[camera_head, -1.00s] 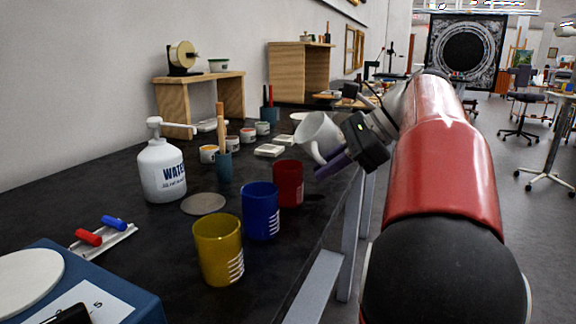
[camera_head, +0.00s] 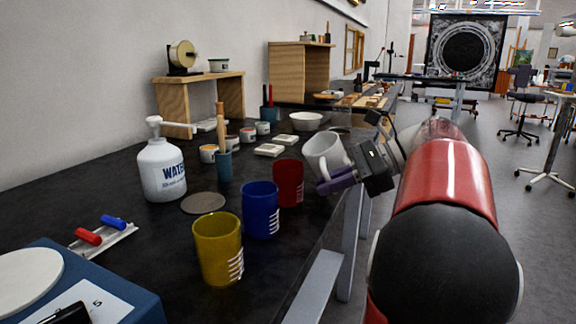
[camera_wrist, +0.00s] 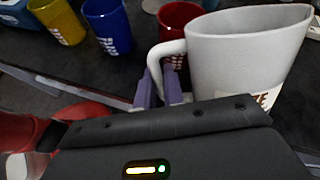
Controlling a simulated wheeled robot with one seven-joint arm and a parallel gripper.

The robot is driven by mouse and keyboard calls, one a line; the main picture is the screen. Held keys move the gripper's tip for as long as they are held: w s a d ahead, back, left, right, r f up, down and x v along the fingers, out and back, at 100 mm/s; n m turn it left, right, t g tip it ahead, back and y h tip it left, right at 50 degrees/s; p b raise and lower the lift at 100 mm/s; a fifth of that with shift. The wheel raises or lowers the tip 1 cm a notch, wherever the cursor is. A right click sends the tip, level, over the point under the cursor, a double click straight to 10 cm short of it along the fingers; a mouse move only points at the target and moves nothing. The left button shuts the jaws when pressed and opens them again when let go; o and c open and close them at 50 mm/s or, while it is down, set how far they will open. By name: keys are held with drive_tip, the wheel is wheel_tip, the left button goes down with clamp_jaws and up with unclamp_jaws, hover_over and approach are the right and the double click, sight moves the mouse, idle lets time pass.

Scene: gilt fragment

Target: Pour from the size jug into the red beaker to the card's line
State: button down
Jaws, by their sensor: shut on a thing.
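The white jug (camera_head: 325,155) is held by its handle in my gripper (camera_head: 337,183), right of the red beaker. In the wrist view the jug (camera_wrist: 243,55) stands nearly upright, with part of a label low on its side and its handle between the purple fingers of my gripper (camera_wrist: 160,88). Its contents are hidden. The red beaker (camera_head: 288,183) stands on the dark bench, partly behind the blue beaker, and also shows in the wrist view (camera_wrist: 178,18).
A blue beaker (camera_head: 261,210) and a yellow beaker (camera_head: 217,249) stand nearer than the red one. A white WATER bottle (camera_head: 161,170) and a grey disc (camera_head: 203,203) are to the left. Small pots and white blocks (camera_head: 270,150) lie behind. The bench's right edge is close by.

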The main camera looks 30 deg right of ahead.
drive_tip(key=shift+s+d+r+m+t+y, duration=0.1)
drive_tip(key=shift+d+m+t+y, duration=0.25)
drive_tip(key=shift+y, duration=0.55)
drive_tip(key=shift+s+d+f+m+t+y, duration=0.1)
drive_tip(key=shift+d+y, duration=0.4)
drive_tip(key=shift+y, duration=0.4)
drive_tip(key=shift+s+d+r+m+t+y, duration=0.2)
drive_tip(key=shift+d+y, duration=0.25)
drive_tip(key=shift+y, duration=0.45)
drive_tip(key=shift+w, duration=0.15)
